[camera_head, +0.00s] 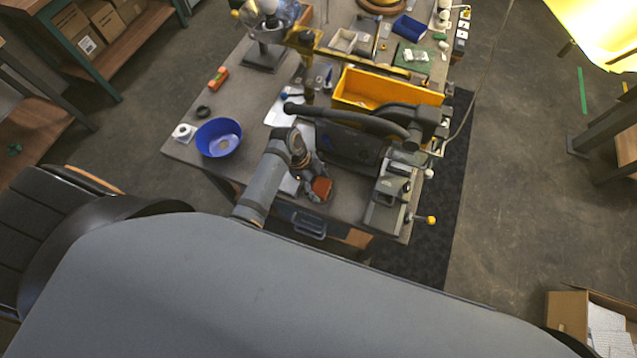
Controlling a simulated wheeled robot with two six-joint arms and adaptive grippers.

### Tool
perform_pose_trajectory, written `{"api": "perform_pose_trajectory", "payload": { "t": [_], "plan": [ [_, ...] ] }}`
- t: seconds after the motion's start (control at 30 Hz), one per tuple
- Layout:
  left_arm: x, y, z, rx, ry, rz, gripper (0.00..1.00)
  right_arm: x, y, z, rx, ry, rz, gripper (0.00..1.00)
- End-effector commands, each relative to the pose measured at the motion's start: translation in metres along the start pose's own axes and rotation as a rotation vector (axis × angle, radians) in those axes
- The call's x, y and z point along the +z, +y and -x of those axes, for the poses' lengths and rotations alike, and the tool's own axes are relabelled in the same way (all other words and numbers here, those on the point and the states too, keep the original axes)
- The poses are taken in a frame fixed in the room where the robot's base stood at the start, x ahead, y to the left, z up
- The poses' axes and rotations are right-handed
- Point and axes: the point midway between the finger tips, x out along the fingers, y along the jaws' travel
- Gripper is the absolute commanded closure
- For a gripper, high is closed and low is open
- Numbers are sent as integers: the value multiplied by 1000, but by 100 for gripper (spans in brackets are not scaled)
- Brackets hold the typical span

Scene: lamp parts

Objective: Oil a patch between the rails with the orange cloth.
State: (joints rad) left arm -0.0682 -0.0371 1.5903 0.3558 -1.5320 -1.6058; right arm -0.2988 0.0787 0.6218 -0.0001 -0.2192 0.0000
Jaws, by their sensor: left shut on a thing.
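The orange cloth (321,187) is a small reddish-orange folded block at the front of the workbench. My left gripper (317,183) is shut on it, with my forearm reaching in from the lower left. The cloth is beside the dark machine (350,143), low near the bench's front edge. I cannot tell whether it touches the surface below. The rails are not clearly distinguishable; my gripper and the machine's dark body hide part of that area. My right gripper is not in view.
A blue bowl (219,138) and a small white roll (184,132) stand on the bench's left. A yellow bin (385,90) is behind the machine. A grey unit with a yellow-tipped lever (431,219) is at the right front. The bench's left part has free room.

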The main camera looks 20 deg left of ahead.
Motion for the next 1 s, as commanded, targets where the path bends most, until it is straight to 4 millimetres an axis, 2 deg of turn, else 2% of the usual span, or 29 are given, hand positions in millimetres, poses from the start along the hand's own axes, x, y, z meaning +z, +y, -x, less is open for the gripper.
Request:
{"api": "perform_pose_trajectory", "payload": {
  "t": [1.0],
  "plan": [
    [3,0,-7,0,0,0,58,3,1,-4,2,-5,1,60]
  ]
}}
